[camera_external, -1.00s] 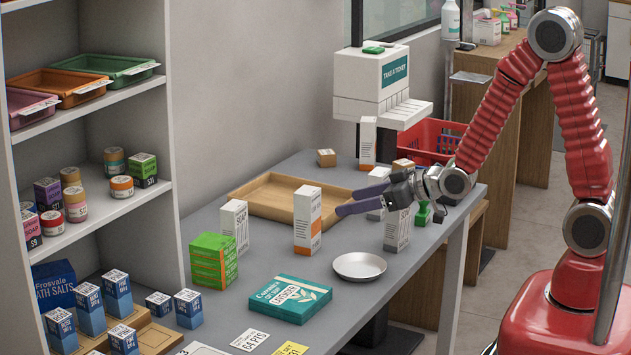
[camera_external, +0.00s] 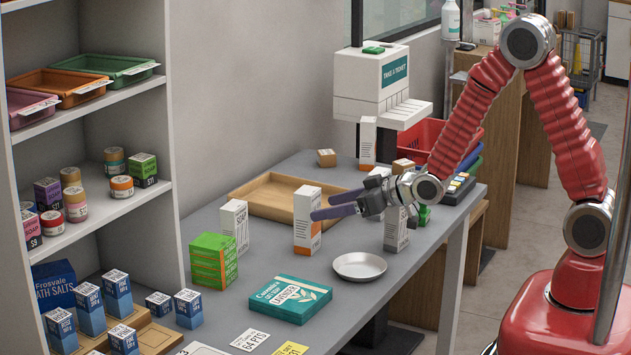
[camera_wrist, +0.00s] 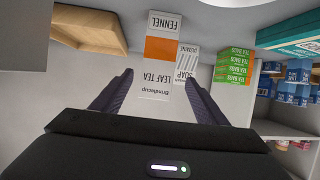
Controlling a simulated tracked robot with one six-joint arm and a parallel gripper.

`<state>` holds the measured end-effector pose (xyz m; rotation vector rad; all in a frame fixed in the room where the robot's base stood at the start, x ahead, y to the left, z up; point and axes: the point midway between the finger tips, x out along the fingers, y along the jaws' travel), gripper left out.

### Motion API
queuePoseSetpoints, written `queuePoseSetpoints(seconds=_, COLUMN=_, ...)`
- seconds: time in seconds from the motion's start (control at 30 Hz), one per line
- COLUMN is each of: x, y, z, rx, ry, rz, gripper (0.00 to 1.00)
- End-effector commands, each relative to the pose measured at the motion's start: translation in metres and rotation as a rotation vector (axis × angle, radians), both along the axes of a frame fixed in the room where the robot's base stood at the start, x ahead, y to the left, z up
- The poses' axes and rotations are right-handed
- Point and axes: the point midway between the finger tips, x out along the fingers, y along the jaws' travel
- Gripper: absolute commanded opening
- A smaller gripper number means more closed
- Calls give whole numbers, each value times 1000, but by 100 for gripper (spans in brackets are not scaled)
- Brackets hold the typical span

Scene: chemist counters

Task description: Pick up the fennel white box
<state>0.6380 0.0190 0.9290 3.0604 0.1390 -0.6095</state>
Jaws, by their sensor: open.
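The fennel box (camera_external: 305,207) is white with an orange band and stands upright on the grey counter, in the middle of the external view. In the wrist view the fennel box (camera_wrist: 160,48) shows upside down, with "FENNEL" and "LEAF TEA" readable. My gripper (camera_external: 322,205) is open at the box's right side, and one finger overlaps its edge in the external view. In the wrist view my gripper (camera_wrist: 158,79) has its two purple fingers on either side of the box's near end. I cannot tell whether a finger touches it.
A white soap box (camera_external: 235,224) stands close left of the fennel box. A wooden tray (camera_external: 262,203) lies behind. Green tea boxes (camera_external: 213,262), a teal box (camera_external: 290,300) and a metal dish (camera_external: 360,267) lie in front. Another white box (camera_external: 396,230) stands under my wrist.

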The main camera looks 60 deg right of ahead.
Motion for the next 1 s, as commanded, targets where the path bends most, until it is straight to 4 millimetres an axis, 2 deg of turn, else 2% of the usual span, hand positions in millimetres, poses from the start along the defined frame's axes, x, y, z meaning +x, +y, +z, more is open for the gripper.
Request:
queuePoseSetpoints(seconds=0.2, x=17, y=2, z=-7, rx=0, ry=1, rz=0, gripper=67)
queuePoseSetpoints(seconds=0.67, x=23, y=2, z=-9, rx=0, ry=0, rz=0, gripper=67)
queuePoseSetpoints(seconds=1.0, x=58, y=1, z=-21, rx=1, ry=0, rz=0, gripper=67)
